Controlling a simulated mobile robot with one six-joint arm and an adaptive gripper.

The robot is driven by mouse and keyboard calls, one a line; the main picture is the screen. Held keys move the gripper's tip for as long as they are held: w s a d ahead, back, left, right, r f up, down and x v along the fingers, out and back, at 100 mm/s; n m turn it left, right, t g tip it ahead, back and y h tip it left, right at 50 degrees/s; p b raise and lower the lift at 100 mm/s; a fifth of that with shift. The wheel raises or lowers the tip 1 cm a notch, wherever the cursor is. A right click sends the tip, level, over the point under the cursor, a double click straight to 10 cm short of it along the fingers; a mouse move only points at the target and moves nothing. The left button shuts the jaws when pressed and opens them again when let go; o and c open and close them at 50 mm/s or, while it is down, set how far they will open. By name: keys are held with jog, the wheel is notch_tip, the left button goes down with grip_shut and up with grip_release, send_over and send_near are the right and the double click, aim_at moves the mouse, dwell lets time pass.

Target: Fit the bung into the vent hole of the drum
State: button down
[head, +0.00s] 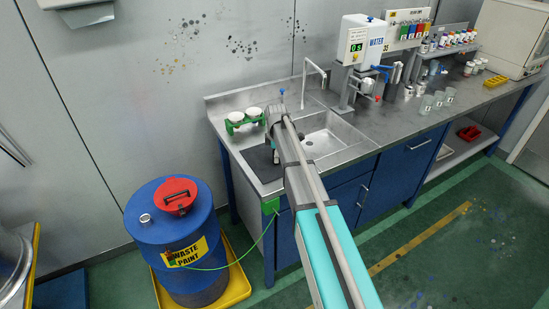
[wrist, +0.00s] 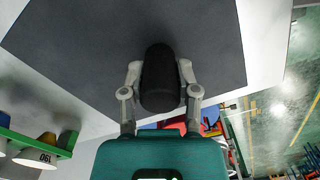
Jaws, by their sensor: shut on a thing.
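In the wrist view my gripper (wrist: 160,72) is shut on the black bung (wrist: 160,78), a rounded dark cylinder between the two fingers. The bung is over a dark grey mat (wrist: 70,40); I cannot tell whether it touches. In the head view my arm hides most of the gripper.
The drum stands on a yellow tray (head: 238,288), with a green wire from it to the bench. The steel bench has a sink (head: 325,140), a green rack with white cups (head: 243,119) and a tap (head: 313,72). Floor right of the drum is partly clear.

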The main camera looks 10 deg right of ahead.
jog(key=shift+r, duration=0.1)
notch_tip(320, 180, up, 2)
jog(key=p, duration=0.2)
jog(key=shift+r+p, duration=0.25)
jog(key=shift+p, duration=0.15)
jog(key=s+r+p, duration=1)
jog(key=s, duration=0.4)
jog(key=shift+r, duration=0.15)
notch_tip(320, 180, down, 2)
jog(key=shift+w+f+b, duration=0.1)
jog(key=shift+b, duration=0.8)
